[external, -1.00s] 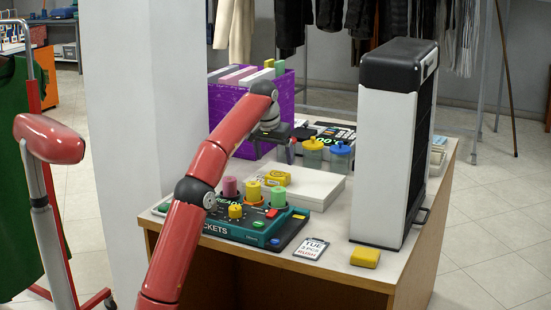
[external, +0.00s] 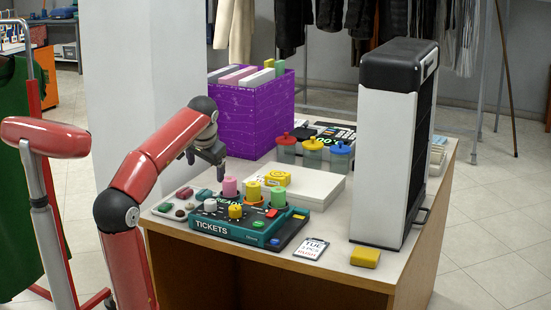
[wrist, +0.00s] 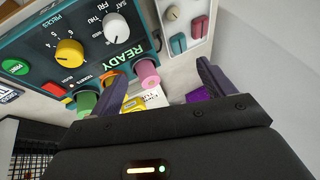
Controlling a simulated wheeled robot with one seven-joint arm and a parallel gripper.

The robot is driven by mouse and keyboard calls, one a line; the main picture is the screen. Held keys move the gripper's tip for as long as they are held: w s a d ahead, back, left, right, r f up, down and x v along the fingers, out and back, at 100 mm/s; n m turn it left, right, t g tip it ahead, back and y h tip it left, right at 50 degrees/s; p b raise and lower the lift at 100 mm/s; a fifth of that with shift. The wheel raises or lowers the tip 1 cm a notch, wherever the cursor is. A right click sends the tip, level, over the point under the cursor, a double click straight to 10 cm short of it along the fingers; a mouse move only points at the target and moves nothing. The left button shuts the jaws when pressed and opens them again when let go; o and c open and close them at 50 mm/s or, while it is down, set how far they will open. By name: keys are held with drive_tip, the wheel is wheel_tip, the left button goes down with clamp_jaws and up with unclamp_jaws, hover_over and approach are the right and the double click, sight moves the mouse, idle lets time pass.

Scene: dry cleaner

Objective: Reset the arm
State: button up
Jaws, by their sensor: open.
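My red arm rises at the left of the desk in the external view and bends over toward it. My gripper (external: 206,168) hangs above the back left of the teal tickets box, pointing down, open and empty. In the wrist view its two dark fingers (wrist: 165,85) are spread apart, with the pink peg (wrist: 147,73) showing between them farther off. I cannot tell its exact height above the desk.
The teal tickets box (external: 228,232) carries pink, yellow and green pegs. A purple file box (external: 245,120), lidded jars (external: 313,150) and a white slab (external: 315,190) stand behind. A tall black-and-white unit (external: 385,150) stands right. A yellow block (external: 365,257) lies at the front.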

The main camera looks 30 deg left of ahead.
drive_tip(key=s+a+f+y, duration=0.15)
drive_tip(key=s+f, duration=0.25)
drive_tip(key=s, duration=0.4)
drive_tip(key=s+d+f+h, duration=0.2)
drive_tip(key=s+d+f, duration=0.1)
drive_tip(key=f, duration=0.6)
drive_tip(key=s+d+f+n+t+h, duration=0.1)
drive_tip(key=s+d+f+h, duration=0.1)
drive_tip(key=f, duration=0.7)
drive_tip(key=shift+s+d, duration=0.45)
drive_tip(key=shift+s, duration=0.65)
drive_tip(key=shift+h, duration=0.25)
